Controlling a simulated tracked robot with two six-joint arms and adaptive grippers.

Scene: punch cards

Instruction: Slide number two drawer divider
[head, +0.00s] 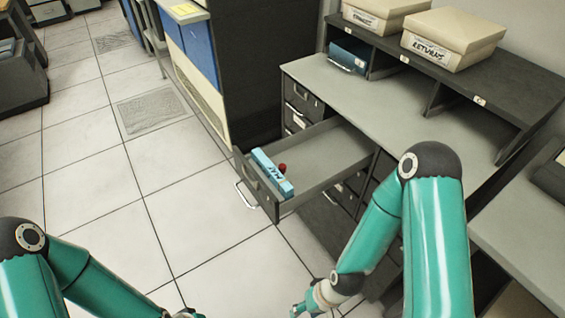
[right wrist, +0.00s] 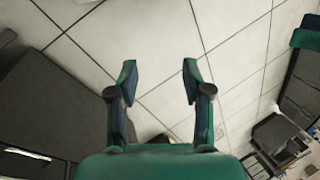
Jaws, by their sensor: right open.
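The open drawer (head: 330,151) juts out from the desk. A light-blue block with dark lettering (head: 271,173) lies along the inside of its front end; this may be the divider or a card pack. A small red round piece (head: 282,168) shows beside the block. The rest of the drawer floor looks empty. My right gripper (head: 300,309) is low at the bottom edge, in front of the drawer and apart from it. In the right wrist view it is open and empty (right wrist: 159,77) over floor tiles. My left gripper (head: 188,314) barely shows at the bottom edge.
The grey desk (head: 365,86) carries a raised shelf with two cream boxes (head: 452,38), one labelled RETURNS, and a blue item (head: 348,56). A dark cabinet with blue panels (head: 200,48) stands behind the drawer.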

